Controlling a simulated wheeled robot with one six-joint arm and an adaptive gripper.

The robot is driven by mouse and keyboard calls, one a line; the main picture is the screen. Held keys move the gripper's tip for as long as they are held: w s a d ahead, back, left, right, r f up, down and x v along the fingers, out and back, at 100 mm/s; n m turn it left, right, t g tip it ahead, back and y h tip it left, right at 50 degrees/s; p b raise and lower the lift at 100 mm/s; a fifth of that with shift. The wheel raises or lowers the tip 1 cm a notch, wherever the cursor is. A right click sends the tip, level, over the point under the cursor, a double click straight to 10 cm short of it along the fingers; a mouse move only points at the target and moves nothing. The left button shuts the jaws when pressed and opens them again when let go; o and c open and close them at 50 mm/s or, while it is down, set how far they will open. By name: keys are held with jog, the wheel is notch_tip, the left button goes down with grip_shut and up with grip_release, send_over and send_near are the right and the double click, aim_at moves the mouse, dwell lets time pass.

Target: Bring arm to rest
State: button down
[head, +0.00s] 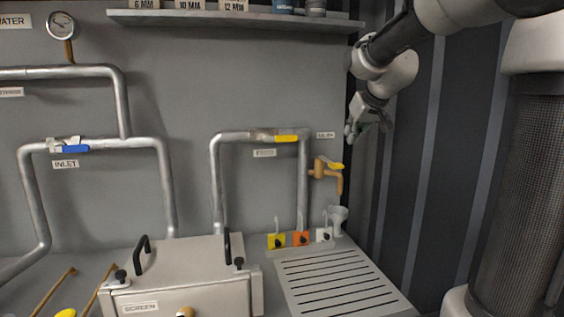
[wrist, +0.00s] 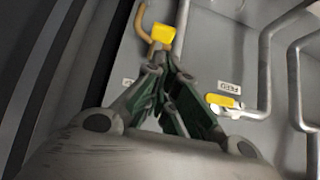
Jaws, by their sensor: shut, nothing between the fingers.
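My gripper (head: 354,132) hangs at the end of my arm at the upper right in the head view, in front of the dark ribbed wall panel. In the wrist view my gripper (wrist: 158,62) has its fingers closed together with nothing between them. It is apart from the brass tap (head: 325,172), which is below and to its left in the head view.
A shelf (head: 240,20) runs along the top of the wall. The feed pipe (head: 215,185) with a yellow-handled valve stands left of the tap. Below are a slotted drain plate (head: 335,280), a small funnel-like cup (head: 338,220) and the screen box (head: 180,275) with black handles.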

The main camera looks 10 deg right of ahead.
jog(key=s+a+f+g, duration=0.1)
jog(key=s+f, duration=0.3)
jog(key=s, duration=0.6)
jog(key=s+a+f+g, duration=0.1)
jog(key=s+f, duration=0.4)
jog(key=s, duration=0.6)
jog(key=s+a+f+g, duration=0.1)
jog(key=s+f, duration=0.3)
jog(key=s, duration=0.6)
jog(key=shift+s+f+g, duration=0.15)
jog(key=shift+s+g, duration=0.05)
jog(key=shift+g, duration=0.7)
